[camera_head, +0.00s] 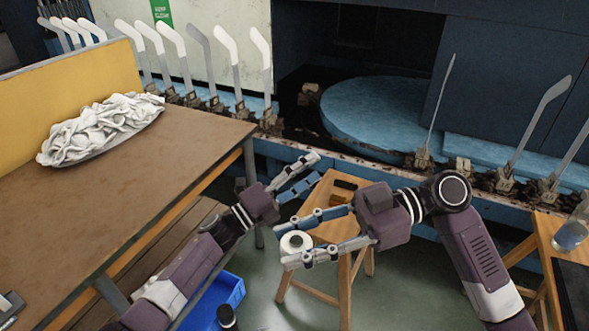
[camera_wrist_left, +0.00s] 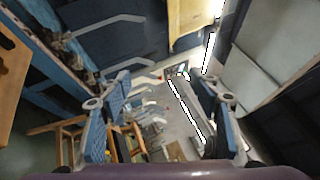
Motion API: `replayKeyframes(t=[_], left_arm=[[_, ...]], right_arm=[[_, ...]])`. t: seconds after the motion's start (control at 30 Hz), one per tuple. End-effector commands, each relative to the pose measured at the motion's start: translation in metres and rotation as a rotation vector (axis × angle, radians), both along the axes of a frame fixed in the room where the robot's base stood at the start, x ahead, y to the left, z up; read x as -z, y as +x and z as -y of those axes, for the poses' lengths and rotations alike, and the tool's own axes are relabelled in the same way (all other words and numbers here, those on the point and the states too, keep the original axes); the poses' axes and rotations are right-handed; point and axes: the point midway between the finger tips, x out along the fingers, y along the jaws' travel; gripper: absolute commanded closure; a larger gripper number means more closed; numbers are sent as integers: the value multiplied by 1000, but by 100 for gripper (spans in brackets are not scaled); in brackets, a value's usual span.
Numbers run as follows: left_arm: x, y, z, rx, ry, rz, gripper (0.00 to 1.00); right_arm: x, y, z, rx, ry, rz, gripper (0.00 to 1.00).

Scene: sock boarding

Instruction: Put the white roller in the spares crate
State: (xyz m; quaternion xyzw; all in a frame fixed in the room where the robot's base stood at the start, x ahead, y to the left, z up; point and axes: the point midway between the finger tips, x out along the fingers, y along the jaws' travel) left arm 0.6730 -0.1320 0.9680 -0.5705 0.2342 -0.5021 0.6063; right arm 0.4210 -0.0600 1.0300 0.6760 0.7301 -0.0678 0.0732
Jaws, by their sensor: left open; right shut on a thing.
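The white roller (camera_head: 296,240) is between the fingers of my right gripper (camera_head: 285,243), which is shut on it. The gripper points left and holds the roller beside the wooden stool, apart from the crate. My left gripper (camera_head: 317,167) is open and empty, above and behind the right one, near the stool's far left side. In the left wrist view its blue-padded fingers (camera_wrist_left: 150,98) stand wide apart with nothing between them. A blue crate (camera_head: 236,287), likely the spares crate, is low at the bottom, partly hidden by my left arm. Its inside is mostly hidden.
A wooden stool (camera_head: 322,221) stands just behind my right gripper. A brown workbench (camera_head: 120,195) with a pile of white socks (camera_head: 100,127) fills the left. The blue machine with a turntable (camera_head: 375,118) and upright boards is behind. A jar (camera_head: 570,236) stands at far right.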

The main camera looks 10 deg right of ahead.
Motion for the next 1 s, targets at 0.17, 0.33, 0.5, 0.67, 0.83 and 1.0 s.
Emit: replayKeyframes(t=[0.17, 0.33, 0.5, 0.67, 0.83, 1.0], left_arm=[[-92, -48, 44, 190, 98, 403, 43], [-151, -116, 73, 407, 214, 843, 43], [-173, -181, 79, 644, 334, 1262, 43], [-173, -223, 63, 893, 455, 1619, 43], [-168, -242, 25, 1199, 593, 1935, 43], [-172, -241, -21, 1511, 728, 2136, 43]], right_arm=[[0, 0, 0, 0, 1, 0, 91], [0, 0, 0, 0, 1, 0, 91], [0, 0, 0, 0, 1, 0, 91], [0, 0, 0, 0, 1, 0, 91], [0, 0, 0, 0, 1, 0, 91], [0, 0, 0, 0, 1, 0, 91]])
